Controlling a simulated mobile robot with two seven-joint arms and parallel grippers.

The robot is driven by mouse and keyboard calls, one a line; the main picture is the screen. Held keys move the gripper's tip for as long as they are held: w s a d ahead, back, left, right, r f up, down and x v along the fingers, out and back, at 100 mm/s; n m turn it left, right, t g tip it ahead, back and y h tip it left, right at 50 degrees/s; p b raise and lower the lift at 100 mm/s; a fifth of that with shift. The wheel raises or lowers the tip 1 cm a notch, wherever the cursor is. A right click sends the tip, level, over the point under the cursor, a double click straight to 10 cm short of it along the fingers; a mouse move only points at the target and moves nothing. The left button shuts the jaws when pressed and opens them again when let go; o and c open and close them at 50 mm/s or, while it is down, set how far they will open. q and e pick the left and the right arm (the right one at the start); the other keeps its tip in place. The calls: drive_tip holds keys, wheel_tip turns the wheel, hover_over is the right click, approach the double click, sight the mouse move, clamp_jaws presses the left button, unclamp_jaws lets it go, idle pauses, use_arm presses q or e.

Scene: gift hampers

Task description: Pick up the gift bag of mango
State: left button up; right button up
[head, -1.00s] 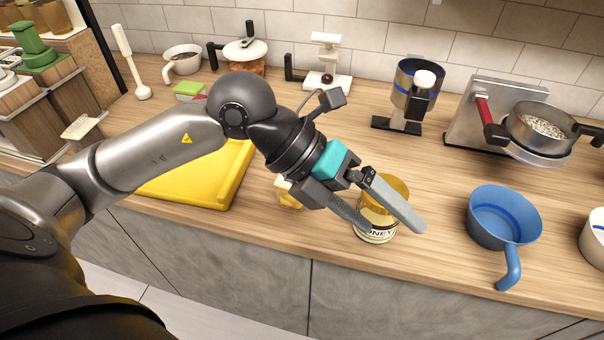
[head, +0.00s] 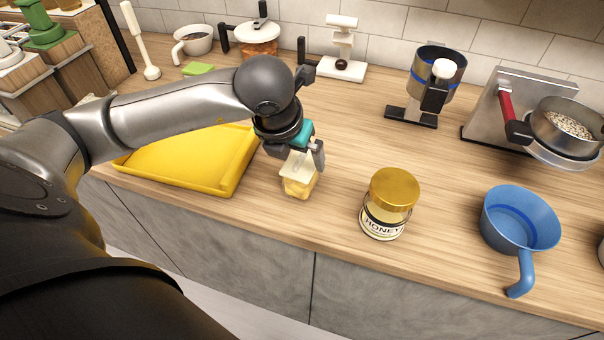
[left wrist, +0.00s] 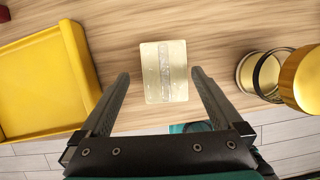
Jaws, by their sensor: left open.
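The gift bag of mango (head: 299,180) is a small clear bag with yellow contents and a pale top. It stands on the counter between the yellow tray and the honey jar. My left gripper (left wrist: 160,82) is open, with one finger on each side of the bag's near part and a gap on both sides. In the head view the left gripper (head: 305,152) is just behind and above the bag, partly hidden by it. My right gripper is not in view.
A gold-lidded honey jar (head: 388,204) stands right of the bag. A yellow tray (head: 195,163) lies to its left. A blue pan (head: 521,218) is further right.

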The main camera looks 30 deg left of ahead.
use_arm(q)
drive_tip(key=shift+d+x, duration=0.15)
drive_tip(key=shift+x, duration=1.45)
drive_tip(key=shift+d+x, duration=0.15)
drive_tip(key=shift+x, duration=1.4)
drive_tip(key=c, duration=1.5)
